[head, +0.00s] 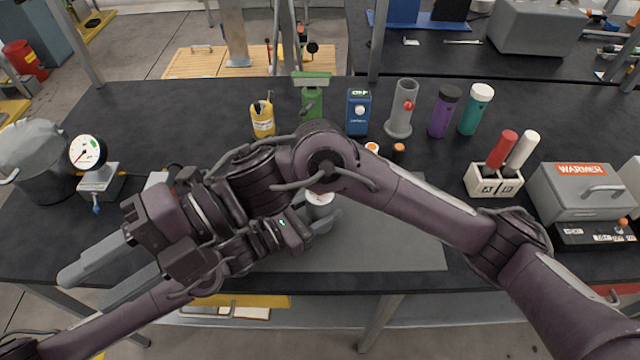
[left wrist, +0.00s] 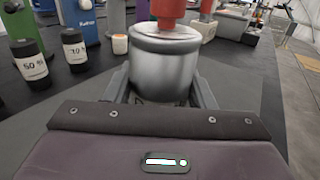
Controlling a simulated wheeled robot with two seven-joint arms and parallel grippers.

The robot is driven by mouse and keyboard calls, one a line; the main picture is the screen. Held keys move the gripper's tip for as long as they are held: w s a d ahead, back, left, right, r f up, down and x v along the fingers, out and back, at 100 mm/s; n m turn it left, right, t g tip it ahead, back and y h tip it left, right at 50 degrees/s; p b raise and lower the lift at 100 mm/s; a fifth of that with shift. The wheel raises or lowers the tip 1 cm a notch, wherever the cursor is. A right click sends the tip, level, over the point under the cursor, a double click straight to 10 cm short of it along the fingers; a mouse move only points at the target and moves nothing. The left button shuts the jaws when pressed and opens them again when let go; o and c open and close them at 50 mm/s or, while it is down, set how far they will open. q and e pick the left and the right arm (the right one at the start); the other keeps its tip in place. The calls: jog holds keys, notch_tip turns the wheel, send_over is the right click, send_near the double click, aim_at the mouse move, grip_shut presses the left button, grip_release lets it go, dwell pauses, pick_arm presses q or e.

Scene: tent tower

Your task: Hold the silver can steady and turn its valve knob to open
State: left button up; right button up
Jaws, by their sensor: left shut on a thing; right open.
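The silver can (left wrist: 165,65) stands upright between the fingers of my left gripper (left wrist: 165,95) in the left wrist view. A red part (left wrist: 172,12) sits on its top and is cut off by the upper edge. In the head view, the can (head: 319,208) shows only in part, behind my arm, with my left gripper (head: 322,222) shut around it above the grey mat (head: 400,245). The knob's setting cannot be told. My right gripper (head: 76,288) is open and empty at the far left, apart from the can; its arm crosses over my left arm.
A pot (head: 38,165) and a dial gauge (head: 88,155) stand at the left. A bottle caddy (head: 492,182) and warmer (head: 582,190) stand right. The mat's right part is clear.

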jog(key=w+d+m+t+y, duration=1)
jog(key=w+m+t, duration=0.35)
jog(key=m, duration=0.35)
jog(key=w+d+f+m+t+h, duration=0.2)
jog(key=d+f+m+t+h, duration=0.3)
jog(key=d+f+m, duration=0.4)
jog(key=w+d+f+m+t+h, duration=0.2)
jog(key=d+f+m+t+h, duration=0.35)
jog(key=d+f, duration=0.4)
jog(key=shift+m+g, duration=0.4)
jog(key=shift+m, duration=0.05)
jog(key=x, duration=0.3)
jog(key=r+x, duration=0.1)
jog(key=x, duration=0.6)
jog(key=shift+w+d+r, duration=0.15)
jog(key=shift+w, duration=0.25)
grip_shut()
